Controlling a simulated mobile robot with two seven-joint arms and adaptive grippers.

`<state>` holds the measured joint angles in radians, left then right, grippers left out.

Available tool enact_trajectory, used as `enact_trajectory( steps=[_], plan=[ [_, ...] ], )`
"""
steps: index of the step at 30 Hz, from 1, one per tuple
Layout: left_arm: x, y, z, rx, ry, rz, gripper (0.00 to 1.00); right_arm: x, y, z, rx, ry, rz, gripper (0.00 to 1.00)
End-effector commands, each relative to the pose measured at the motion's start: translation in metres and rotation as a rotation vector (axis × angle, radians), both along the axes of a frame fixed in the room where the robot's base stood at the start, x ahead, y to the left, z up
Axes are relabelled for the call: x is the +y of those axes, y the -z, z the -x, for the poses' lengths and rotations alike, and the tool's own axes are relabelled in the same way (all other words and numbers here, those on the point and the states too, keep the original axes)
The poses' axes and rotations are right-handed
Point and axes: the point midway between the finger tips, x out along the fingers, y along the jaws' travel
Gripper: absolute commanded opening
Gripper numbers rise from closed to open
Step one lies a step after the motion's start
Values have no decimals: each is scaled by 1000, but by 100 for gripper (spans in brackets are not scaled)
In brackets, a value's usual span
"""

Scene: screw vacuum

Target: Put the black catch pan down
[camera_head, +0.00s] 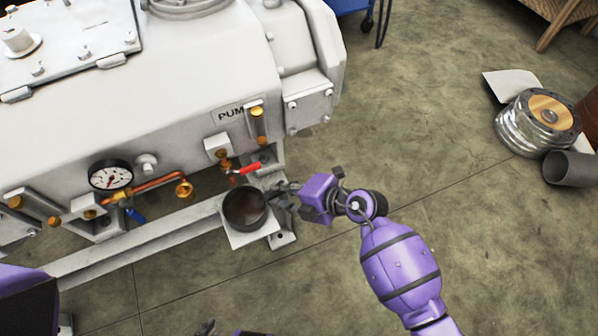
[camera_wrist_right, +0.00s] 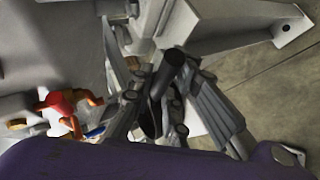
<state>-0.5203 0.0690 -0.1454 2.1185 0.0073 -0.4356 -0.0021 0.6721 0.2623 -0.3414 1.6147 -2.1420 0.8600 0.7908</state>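The black catch pan (camera_head: 245,222) is a round, open pan with a dark brownish inside. In the head view it is upright over a pale square plate at the foot of the pump, just below the red-handled valve (camera_head: 250,169). I cannot tell whether its base touches the plate. My right gripper (camera_head: 276,198) comes from the right and is closed on the pan's right rim. The right wrist view shows the dark pan (camera_wrist_right: 165,85) edge-on between the fingers. Of my left gripper, only a dark tip (camera_head: 205,328) shows at the bottom edge.
The large white pump (camera_head: 190,75) fills the upper left, with a pressure gauge (camera_head: 110,175) and copper pipe (camera_head: 150,184) left of the pan. A metal drum-like part (camera_head: 537,122) and a grey cylinder (camera_head: 570,169) lie far right. The floor (camera_head: 430,110) between is clear.

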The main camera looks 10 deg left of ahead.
Motion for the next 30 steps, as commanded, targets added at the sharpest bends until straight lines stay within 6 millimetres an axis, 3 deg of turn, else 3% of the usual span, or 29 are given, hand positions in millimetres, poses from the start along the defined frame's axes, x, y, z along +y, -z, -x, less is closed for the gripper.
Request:
enact_trajectory(
  steps=[3,14,30],
  plan=[
    [1,0,0,-1,1,-2,0,0,0,0,0,0,0,31],
    [1,-2,0,-2,1,-2,0,-4,-4,1,-1,1,0,31],
    [-1,-24,6,-3,-10,0,0,-83,-57,29,-1,0,1,31]
  ],
)
